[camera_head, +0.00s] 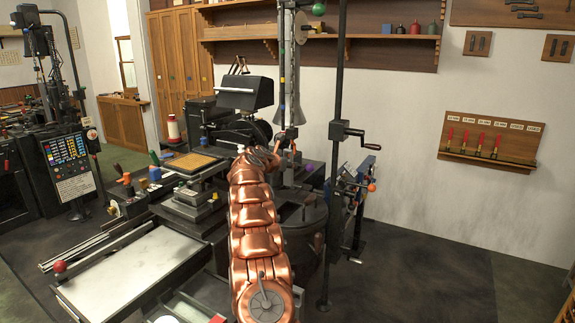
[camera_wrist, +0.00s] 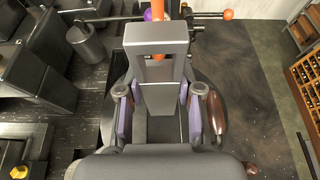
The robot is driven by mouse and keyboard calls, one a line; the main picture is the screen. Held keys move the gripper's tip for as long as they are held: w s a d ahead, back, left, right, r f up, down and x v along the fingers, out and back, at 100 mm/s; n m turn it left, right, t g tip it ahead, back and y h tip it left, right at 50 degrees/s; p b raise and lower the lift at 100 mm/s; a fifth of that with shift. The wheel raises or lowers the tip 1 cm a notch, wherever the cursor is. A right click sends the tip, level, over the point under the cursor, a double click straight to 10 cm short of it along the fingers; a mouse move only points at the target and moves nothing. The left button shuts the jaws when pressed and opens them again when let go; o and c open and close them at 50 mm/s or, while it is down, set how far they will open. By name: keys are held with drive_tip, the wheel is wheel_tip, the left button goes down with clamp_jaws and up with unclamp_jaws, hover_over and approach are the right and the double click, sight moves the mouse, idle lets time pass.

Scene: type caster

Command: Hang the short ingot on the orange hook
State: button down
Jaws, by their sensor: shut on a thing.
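In the wrist view my gripper (camera_wrist: 160,98) has its two purple-padded fingers shut on a grey ingot (camera_wrist: 158,42). The ingot has a wide block end at the top with an opening below it, and a tapered body between the fingers. The orange hook (camera_wrist: 158,10) shows just beyond the block end. A bit of orange also shows through the opening; I cannot tell whether the hook bears on the ingot. In the head view my copper arm reaches to the machine, and the ingot cannot be made out.
A dark melting pot (camera_head: 304,226) stands below and right of my arm. A tall black post with a crank (camera_head: 347,132) rises to its right. A rod with an orange ball (camera_wrist: 228,15) crosses the top right of the wrist view. Open floor (camera_head: 430,270) lies right.

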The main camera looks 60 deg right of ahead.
drive_tip(key=shift+d+r+p, duration=0.15)
drive_tip(key=shift+d+p, duration=0.55)
drive_tip(key=shift+p, duration=0.85)
drive_tip(key=shift+d+r+p, duration=0.1)
drive_tip(key=shift+d+p, duration=0.6)
drive_tip(key=shift+p, duration=0.8)
idle(0.5)
drive_tip(key=shift+f, duration=1.3)
idle(1.7)
drive_tip(key=shift+c, duration=1.8)
unclamp_jaws()
drive_tip(key=o, duration=0.4)
drive_tip(key=shift+c, duration=0.2)
